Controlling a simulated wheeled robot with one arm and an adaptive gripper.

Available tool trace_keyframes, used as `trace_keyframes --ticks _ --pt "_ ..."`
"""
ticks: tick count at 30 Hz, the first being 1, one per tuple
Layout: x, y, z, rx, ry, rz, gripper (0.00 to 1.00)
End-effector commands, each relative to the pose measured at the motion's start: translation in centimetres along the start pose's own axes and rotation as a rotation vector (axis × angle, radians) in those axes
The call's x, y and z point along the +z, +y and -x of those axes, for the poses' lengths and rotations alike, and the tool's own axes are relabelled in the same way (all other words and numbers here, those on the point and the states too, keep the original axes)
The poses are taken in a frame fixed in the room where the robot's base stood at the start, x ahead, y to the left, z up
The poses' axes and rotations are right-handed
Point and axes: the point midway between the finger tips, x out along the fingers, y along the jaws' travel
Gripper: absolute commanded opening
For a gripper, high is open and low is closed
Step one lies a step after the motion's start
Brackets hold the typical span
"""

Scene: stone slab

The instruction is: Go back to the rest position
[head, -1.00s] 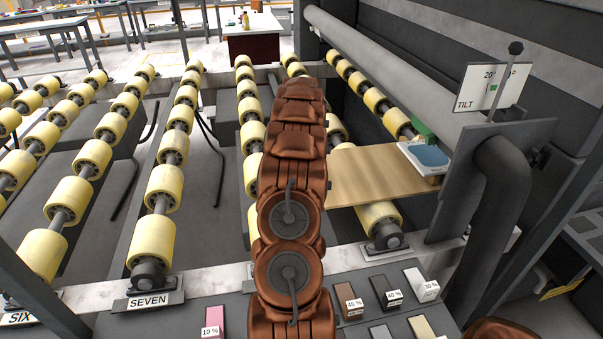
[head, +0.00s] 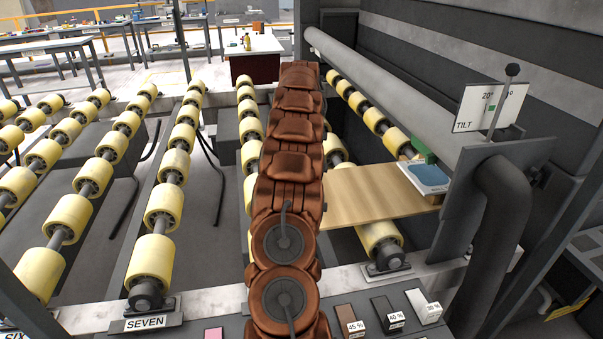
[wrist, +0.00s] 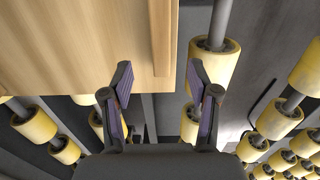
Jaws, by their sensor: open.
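My gripper (wrist: 160,84) shows in the wrist view with its two dark, purple-padded fingers spread apart and nothing between them. A wooden board (wrist: 70,45) fills the upper left of that view, with a raised strip along its right side. The left fingertip overlaps the board's near edge in the picture; I cannot tell the gap. In the head view my copper arm rises up the middle and hides my gripper. The same board (head: 372,196) lies right of the arm, over yellow rollers, with a blue-topped white block (head: 425,176) and a green piece (head: 418,148) at its right.
Rows of yellow rollers (head: 165,207) stretch left and away. A thick grey pipe (head: 385,80) and a TILT sign (head: 481,108) stand right. Small labelled blocks (head: 388,313) lie on the near ledge. A white-topped table (head: 257,44) and workbenches stand far back.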

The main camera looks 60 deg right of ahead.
Motion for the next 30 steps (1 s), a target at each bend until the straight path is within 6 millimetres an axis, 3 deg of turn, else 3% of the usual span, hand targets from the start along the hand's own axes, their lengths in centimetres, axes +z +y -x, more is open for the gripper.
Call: trace_keyframes --ticks 14,17,20,26,30 --pt "0.1 -0.7 0.9 -0.002 0.001 0.01 0.6" --pt "0.7 -3.0 1.6 -0.009 -0.005 0.041 0.6" --pt "1.7 -6.6 3.0 -0.019 -0.007 0.091 0.6" --pt "5.4 -14.4 5.5 -0.034 -0.019 0.203 0.6" --pt "8.8 -19.2 7.1 -0.039 -0.032 0.28 0.6"
